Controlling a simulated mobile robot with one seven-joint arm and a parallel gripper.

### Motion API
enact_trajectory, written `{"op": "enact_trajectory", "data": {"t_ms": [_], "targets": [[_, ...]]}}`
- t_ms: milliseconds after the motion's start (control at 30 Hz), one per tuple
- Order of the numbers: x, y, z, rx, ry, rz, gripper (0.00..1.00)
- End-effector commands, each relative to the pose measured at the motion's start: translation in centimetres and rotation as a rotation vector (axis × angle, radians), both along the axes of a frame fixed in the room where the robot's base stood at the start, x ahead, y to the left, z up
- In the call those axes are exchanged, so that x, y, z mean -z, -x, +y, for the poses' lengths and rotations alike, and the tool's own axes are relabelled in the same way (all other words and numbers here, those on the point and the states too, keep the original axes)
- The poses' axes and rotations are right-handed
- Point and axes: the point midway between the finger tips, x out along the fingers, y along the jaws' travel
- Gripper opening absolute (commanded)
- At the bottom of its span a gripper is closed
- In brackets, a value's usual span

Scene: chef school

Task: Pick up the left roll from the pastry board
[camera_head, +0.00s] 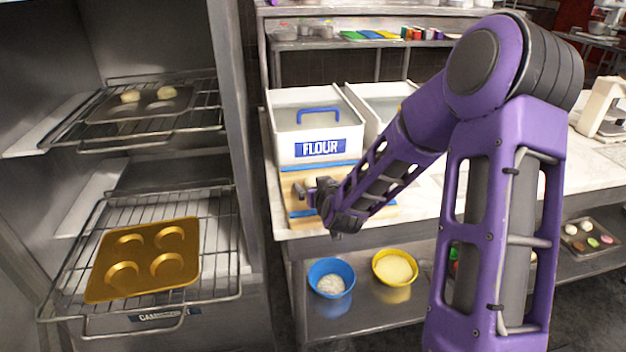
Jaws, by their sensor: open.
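A tan wooden board (290,181), seemingly the pastry board, lies on the counter in front of the flour bin, partly covered by my arm. My gripper (306,192) is over the board's left part, with its fingers pointing left. It is open, and I see nothing between the fingers. Two pale dough rolls sit on a dark tray (112,106) on the upper rack at left: a left one (130,96) and a right one (166,92).
The white flour bin (318,122) stands just behind the board, another white bin beside it. A metal cabinet post (232,110) rises left of the counter. A gold mould pan (148,258) is on the lower rack. Blue (331,277) and yellow bowls (394,268) stand on the shelf below.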

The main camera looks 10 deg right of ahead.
Motion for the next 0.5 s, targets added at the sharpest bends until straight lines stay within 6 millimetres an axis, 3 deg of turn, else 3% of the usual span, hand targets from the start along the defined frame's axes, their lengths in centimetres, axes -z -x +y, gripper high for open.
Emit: {"op": "enact_trajectory", "data": {"t_ms": [67,500], "targets": [[0.0,0.0,0.0,0.0,0.0,0.0,0.98],[-0.01,-0.02,-0.01,0.0,0.0,0.0,0.19]]}}
